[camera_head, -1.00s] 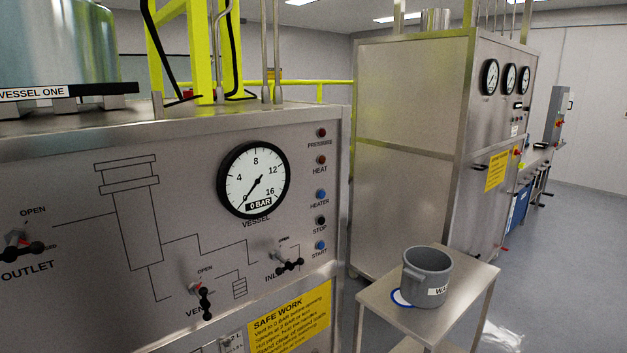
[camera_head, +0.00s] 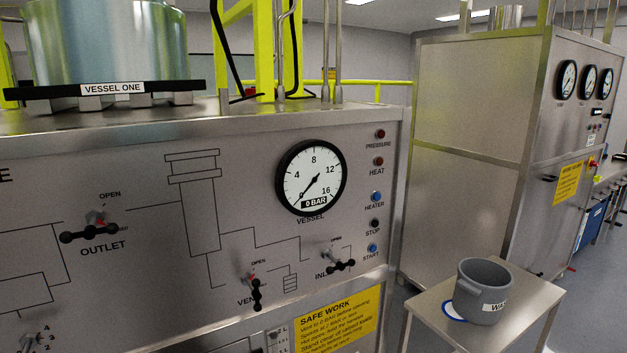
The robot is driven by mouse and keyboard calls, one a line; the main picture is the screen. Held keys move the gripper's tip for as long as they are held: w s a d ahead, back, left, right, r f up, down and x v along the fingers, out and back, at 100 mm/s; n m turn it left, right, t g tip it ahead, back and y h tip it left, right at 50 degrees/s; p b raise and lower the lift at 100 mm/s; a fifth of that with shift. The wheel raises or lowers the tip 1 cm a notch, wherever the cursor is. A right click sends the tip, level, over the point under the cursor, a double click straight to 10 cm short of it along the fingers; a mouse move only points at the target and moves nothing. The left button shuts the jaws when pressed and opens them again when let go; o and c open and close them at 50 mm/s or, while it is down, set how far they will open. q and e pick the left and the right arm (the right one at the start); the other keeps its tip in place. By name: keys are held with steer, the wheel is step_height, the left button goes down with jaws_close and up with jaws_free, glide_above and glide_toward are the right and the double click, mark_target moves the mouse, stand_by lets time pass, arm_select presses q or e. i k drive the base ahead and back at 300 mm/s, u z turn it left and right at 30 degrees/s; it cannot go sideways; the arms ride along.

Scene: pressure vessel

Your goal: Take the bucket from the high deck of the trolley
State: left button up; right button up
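A grey bucket (camera_head: 483,291) with a white label, partly readable as "WA", stands upright on the steel top deck of the trolley (camera_head: 529,289) at the lower right. A blue-rimmed white disc (camera_head: 453,311) lies on the deck at the bucket's left side, partly hidden by it. The trolley's lower part is cut off by the bottom of the view. Neither of my grippers is in view.
A steel control panel (camera_head: 130,250) with a pressure gauge (camera_head: 312,178), valve handles and buttons fills the left and centre, close to the trolley. A tall steel cabinet (camera_head: 465,150) stands behind the trolley. Grey floor shows at the right.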

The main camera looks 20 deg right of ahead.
mark_target(481, 290)
steer(key=z, duration=1.95)
steer(key=k, duration=0.5)
steer(key=z, duration=0.85)
steer(key=k, duration=0.75)
steer(key=z, duration=0.45)
steer(key=i, duration=2.15)
steer(key=u, duration=0.45)
steer(key=i, duration=1.6)
steer(key=u, duration=0.8)
steer(key=i, duration=1.05)
steer(key=u, duration=0.75)
